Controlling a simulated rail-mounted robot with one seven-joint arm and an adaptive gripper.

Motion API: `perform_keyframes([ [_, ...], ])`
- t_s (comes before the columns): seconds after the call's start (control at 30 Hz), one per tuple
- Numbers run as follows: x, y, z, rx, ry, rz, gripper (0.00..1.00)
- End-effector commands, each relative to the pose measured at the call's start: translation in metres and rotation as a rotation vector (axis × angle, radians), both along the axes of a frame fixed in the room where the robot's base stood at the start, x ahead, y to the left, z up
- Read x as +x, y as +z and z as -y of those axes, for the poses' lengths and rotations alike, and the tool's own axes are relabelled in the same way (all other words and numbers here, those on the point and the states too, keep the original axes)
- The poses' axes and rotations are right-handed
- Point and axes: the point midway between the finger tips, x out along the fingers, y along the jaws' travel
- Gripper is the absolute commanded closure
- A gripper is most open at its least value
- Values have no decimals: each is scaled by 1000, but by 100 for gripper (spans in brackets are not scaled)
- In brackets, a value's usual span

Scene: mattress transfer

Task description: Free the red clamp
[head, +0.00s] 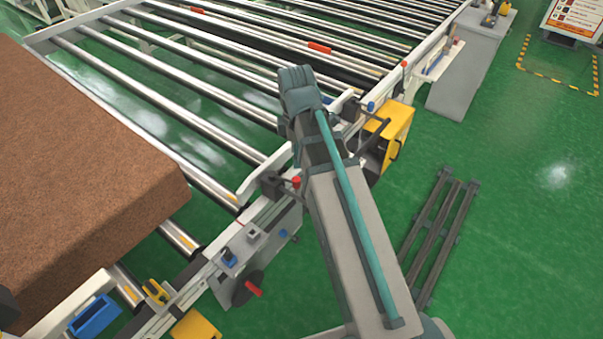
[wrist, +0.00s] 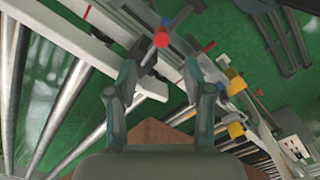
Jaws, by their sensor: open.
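A dark clamp with a red knob (head: 296,182) sits on the conveyor's side rail in the head view, just left of my arm. In the wrist view, a red ball knob (wrist: 161,40) on a dark lever shows ahead of my gripper (wrist: 160,72), between the lines of its two fingers. The fingers are spread apart with nothing between them. I cannot tell how far the knob is beyond the fingertips; no contact shows. My gripper is not clearly visible in the head view, where my arm hides part of the rail.
A brown mattress (head: 80,180) lies on the left of the roller conveyor (head: 190,85). A yellow box (head: 396,130) is mounted on the rail right of my arm. A red-handled dark wheel (head: 247,288) hangs at the near rail. A dark rack (head: 435,230) lies on the green floor.

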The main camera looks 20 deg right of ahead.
Motion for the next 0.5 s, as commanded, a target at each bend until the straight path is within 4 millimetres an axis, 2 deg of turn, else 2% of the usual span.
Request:
perform_keyframes([
  [0.17,-1,-16,0,1,0,-3,48],
  [0.5,-1,-62,0,0,-1,-3,48],
])
